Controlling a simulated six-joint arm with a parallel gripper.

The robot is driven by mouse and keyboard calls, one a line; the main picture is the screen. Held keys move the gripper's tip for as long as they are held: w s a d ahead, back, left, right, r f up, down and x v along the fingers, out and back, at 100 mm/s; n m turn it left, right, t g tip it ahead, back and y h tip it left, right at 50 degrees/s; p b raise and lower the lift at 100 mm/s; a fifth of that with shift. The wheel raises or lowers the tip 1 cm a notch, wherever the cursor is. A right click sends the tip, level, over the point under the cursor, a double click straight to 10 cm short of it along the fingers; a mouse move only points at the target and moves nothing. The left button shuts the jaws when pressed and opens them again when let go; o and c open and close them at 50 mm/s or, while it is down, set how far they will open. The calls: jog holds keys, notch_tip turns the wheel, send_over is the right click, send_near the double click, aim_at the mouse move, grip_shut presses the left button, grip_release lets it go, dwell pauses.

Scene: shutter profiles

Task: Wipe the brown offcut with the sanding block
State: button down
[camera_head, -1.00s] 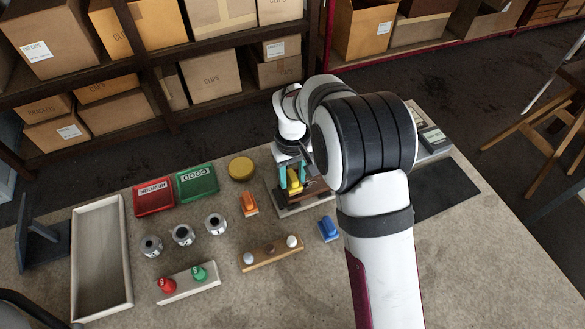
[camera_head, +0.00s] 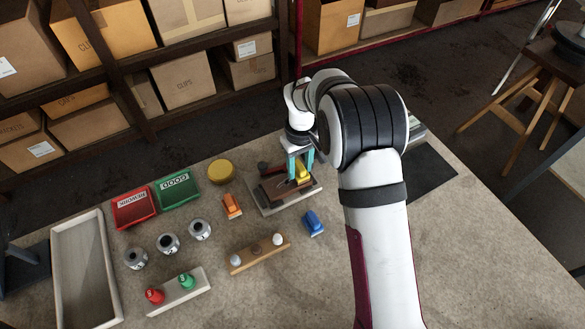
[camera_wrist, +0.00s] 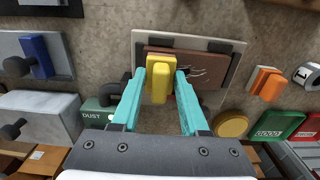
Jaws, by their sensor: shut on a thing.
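In the wrist view, the yellow block (camera_wrist: 158,78) sits between the fingertips, over the left part of the offcut and off the marks. It looks to rest on the wood, but its underside is hidden.
An orange block (camera_head: 232,206) and a blue block (camera_head: 313,223) stand either side of the board. A yellow round tin (camera_head: 221,171), green bin (camera_head: 177,189), red bin (camera_head: 134,207) and wooden peg strip (camera_head: 258,254) are nearby. The front right bench is clear.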

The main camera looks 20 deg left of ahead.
jog(key=shift+s+a, duration=2.5)
jog(key=shift+s, duration=0.05)
notch_tip(320, 180, up, 8)
jog(key=shift+a+r, duration=0.1)
